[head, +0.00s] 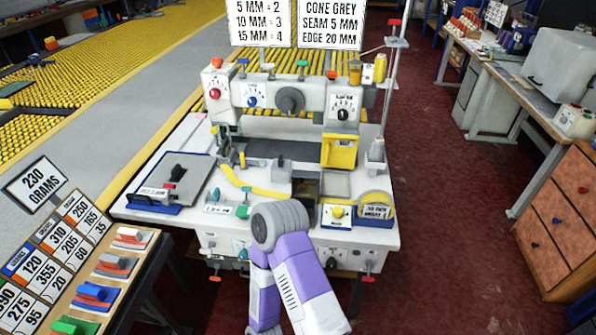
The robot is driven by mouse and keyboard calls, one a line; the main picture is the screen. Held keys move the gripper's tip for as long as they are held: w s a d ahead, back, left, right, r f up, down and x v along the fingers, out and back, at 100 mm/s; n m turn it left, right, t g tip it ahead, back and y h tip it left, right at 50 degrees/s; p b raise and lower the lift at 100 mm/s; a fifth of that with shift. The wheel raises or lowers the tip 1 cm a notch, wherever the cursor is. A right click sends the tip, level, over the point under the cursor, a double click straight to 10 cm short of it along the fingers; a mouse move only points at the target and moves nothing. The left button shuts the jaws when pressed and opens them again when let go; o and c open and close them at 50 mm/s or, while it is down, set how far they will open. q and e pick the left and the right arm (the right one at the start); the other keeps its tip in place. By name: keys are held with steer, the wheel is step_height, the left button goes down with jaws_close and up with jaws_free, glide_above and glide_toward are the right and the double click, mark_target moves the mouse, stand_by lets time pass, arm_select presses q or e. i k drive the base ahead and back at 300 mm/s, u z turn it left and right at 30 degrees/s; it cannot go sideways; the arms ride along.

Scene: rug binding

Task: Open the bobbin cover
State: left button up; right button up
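The white binding machine (268,95) stands on a pale table (180,215) in the head view. A dark recess (306,188) lies in its bed, left of a flat grey plate (337,185). A yellow box-shaped part (340,151) sits above the plate, under the machine's right head. I cannot tell which of these parts is the bobbin cover. One of my purple and grey arms rises from the bottom centre, its grey joint in front of the table's front edge. No fingers of either gripper show.
Yellow binding tape runs along the bed to a yellow reel (376,205) on the right. A weight board with coloured blocks (95,292) stands at front left. A wooden drawer cabinet (560,220) is at right; red floor between is clear.

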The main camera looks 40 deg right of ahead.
mark_target(281, 169)
steer(key=u, duration=0.6)
steer(key=k, duration=0.15)
steer(key=z, duration=1.3)
